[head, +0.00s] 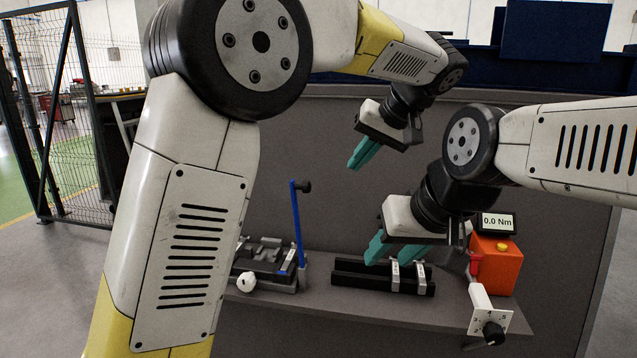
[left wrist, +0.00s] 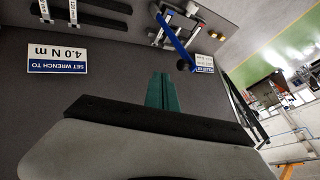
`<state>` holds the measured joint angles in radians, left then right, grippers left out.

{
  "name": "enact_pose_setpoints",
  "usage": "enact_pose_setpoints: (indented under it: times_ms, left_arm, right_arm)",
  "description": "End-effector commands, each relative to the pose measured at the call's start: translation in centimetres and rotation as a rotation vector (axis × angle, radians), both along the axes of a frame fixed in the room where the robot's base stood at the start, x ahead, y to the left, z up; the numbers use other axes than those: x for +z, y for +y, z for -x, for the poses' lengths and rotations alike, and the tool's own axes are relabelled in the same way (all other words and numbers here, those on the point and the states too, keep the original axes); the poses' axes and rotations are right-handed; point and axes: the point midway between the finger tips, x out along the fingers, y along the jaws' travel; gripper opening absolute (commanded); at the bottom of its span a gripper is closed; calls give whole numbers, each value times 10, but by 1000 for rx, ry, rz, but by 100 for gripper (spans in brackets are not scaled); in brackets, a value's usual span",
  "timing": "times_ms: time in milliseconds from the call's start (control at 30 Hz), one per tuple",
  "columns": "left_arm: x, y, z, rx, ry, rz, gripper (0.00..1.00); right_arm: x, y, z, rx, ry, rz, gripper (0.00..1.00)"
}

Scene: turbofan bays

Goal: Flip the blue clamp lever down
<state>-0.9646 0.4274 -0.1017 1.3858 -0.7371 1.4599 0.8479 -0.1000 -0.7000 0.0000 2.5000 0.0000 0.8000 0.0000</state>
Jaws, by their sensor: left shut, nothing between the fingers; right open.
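The blue clamp lever (head: 297,225) stands upright on the clamp fixture (head: 262,268), with a black knob (head: 304,186) at its top. In the left wrist view the lever (left wrist: 175,38) and its dark knob (left wrist: 183,65) show near the top, ahead of my fingers. My left gripper (head: 360,156) is shut and empty, up and to the right of the knob, clear of it. Its teal fingers show together in the left wrist view (left wrist: 164,90). My right gripper (head: 391,254) is open and empty over the black rails, right of the lever.
Black rails (head: 352,278) with silver tags lie on the shelf right of the fixture. An orange box (head: 495,264) with a 0.0 Nm display (head: 498,222) stands farther right. A 4.0 N m sign (left wrist: 57,60) shows in the left wrist view. My left arm partly hides the fixture's left side.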

Motion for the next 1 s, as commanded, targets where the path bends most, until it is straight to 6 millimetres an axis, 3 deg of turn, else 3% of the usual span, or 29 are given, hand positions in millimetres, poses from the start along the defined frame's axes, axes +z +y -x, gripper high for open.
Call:
enact_pose_setpoints:
  times_ms: [233,600,800,1000]
  left_arm:
    - [-18,9,-11,2,1,-2,0]
    - [-79,40,-49,3,3,-2,0]
    - [-76,67,-56,1,-1,2,0]
    - [-75,77,-58,0,1,0,0]
  right_arm:
    - [0,0,0,0,0,0,43]
    - [0,0,0,0,0,0,43]
    - [0,0,0,0,0,0,43]
    - [0,0,0,0,0,0,43]
